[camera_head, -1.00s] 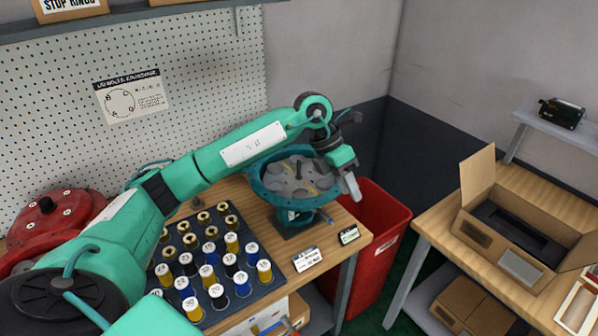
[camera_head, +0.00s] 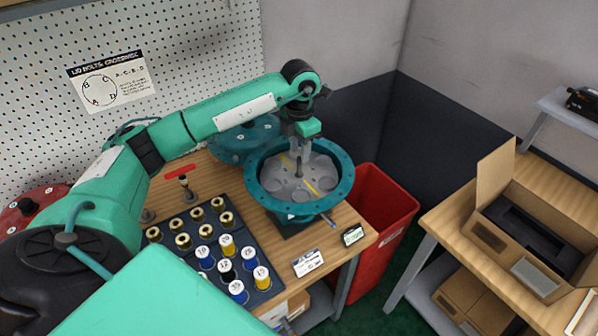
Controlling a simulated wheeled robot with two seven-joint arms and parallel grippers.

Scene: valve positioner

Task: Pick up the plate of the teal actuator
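The teal actuator (camera_head: 345,191) stands open on the wooden bench, its round flange ringed with bolt holes. Its grey plate (camera_head: 273,180) lies inside, with round lobes and yellow marks. A short dark stem rises at the plate's middle. My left gripper (camera_head: 299,172) points down over the plate's centre, with its fingers at the stem. I cannot tell whether the fingers are closed on the stem or only around it. The plate appears seated in the housing. My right gripper is out of view.
A teal lid (camera_head: 262,133) lies behind the actuator, partly hidden by my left arm. A dark tray (camera_head: 268,297) of coloured cylinders is in front at left. Small label cards (camera_head: 308,263) lie at the bench edge. A red bin (camera_head: 391,205) stands right of the bench.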

